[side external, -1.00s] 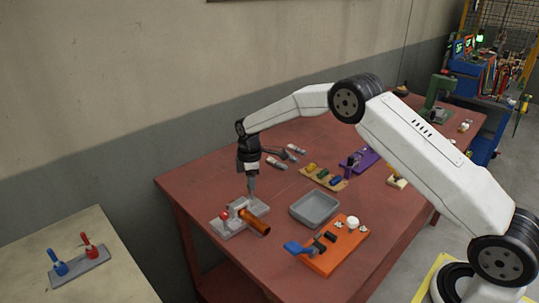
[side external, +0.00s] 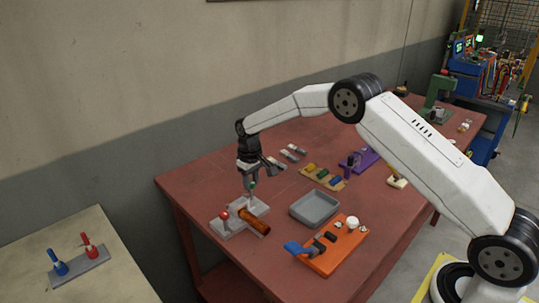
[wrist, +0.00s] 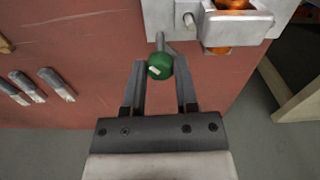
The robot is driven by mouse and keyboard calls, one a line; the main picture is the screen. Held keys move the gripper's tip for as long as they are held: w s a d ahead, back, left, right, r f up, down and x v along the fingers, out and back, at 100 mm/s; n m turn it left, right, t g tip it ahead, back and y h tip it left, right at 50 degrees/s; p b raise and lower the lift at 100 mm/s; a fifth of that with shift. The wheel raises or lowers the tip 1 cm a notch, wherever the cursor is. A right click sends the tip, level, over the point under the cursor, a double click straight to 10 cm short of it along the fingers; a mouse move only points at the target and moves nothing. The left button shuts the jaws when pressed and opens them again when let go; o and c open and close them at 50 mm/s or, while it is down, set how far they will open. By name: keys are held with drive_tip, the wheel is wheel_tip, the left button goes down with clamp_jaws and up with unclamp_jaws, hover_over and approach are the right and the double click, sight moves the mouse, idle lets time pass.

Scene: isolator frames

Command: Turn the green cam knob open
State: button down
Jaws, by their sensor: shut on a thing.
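The green cam knob (wrist: 159,67) is a round ball with a pale mark, on a short grey stem that meets the grey metal fixture (wrist: 240,22). In the wrist view my gripper (wrist: 161,72) has a fingertip on either side of the ball and is shut on it. In the side view the green knob (side external: 252,185) shows just below my gripper (side external: 250,182), above the fixture (side external: 228,231). An orange-brown cylinder (side external: 254,222) lies in the fixture, and a red knob (side external: 224,214) stands at its left side.
A grey tray (side external: 314,208) stands to the right of the fixture. An orange board (side external: 338,246) with a blue handle (side external: 297,248) lies nearer the front edge. Several grey bars (side external: 292,154) lie behind. A side table (side external: 110,275) at left holds a red and a blue lever.

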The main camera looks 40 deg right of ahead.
sight(251, 183)
drive_tip(key=m, duration=0.4)
drive_tip(key=shift+m, duration=2.3)
drive_tip(key=shift+c, duration=1.8)
unclamp_jaws()
drive_tip(key=shift+r, duration=3.95)
drive_tip(key=shift+s, duration=0.1)
